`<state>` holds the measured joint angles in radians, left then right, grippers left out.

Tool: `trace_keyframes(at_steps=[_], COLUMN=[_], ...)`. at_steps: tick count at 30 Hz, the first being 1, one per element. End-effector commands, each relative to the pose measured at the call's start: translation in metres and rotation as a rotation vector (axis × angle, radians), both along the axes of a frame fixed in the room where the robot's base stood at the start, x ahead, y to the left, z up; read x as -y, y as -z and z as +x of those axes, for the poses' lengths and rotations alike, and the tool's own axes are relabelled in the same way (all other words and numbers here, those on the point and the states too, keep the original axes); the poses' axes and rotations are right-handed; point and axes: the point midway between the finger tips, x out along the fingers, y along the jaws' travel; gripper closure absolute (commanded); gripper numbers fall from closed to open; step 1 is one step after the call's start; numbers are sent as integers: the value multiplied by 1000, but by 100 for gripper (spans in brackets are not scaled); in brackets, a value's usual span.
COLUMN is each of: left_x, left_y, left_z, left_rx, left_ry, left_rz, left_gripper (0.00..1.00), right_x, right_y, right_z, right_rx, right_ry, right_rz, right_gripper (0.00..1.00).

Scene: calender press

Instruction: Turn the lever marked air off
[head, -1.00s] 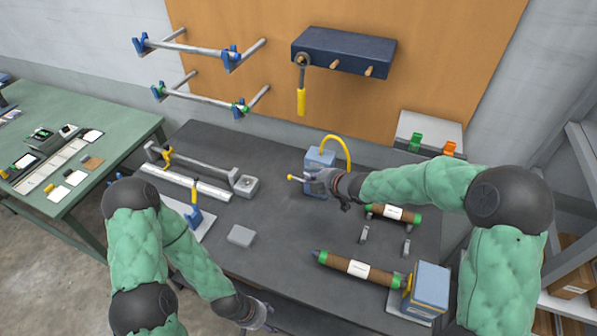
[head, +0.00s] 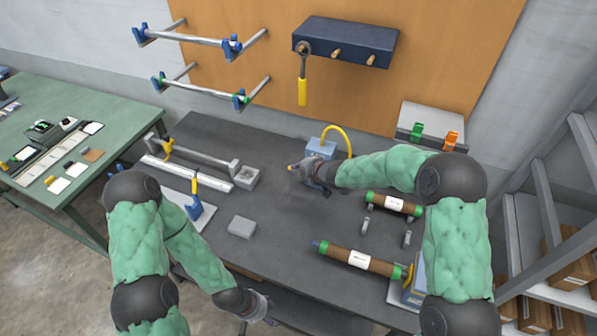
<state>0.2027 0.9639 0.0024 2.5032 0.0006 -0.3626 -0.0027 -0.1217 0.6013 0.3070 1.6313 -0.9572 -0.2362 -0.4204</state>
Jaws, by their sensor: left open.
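A blue box (head: 319,148) with a curved yellow hose (head: 343,136) stands at the back of the dark bench. My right gripper (head: 297,172) is in front of it, with a small yellow tip (head: 290,170) at its fingers. This looks like the end of a lever, but the gripper hides most of it. I cannot tell whether the fingers are shut on it. No air marking is readable. My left gripper (head: 268,309) is open and empty at the bench's front edge, far from the blue box.
A brown roller with green ends (head: 358,260) lies at the front right, and a shorter one (head: 394,205) behind it. A grey block (head: 242,227) and a blue stand with a yellow handle (head: 195,205) are at left. The bench middle is clear.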

Motion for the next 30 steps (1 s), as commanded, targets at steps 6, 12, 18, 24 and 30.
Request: trace_keyframes(at_steps=[6, 12, 18, 24, 30], left_x=[0, 0, 0, 0, 0], left_y=[-1, -2, -2, -2, -4], left_z=[0, 0, 0, 0, 0], left_rx=[0, 0, 0, 0, 0], left_ry=[0, 0, 0, 0, 0], left_rz=[0, 0, 0, 0, 0], left_gripper=[41, 41, 41, 41, 41], right_x=[2, 5, 6, 6, 5], right_y=[23, 35, 36, 36, 36], right_z=[16, 23, 24, 24, 24], right_rx=[0, 0, 2, 0, -4], right_ry=[0, 0, -1, 0, -1], right_rz=[0, 0, 0, 0, -12], right_gripper=[100, 100, 100, 100, 100])
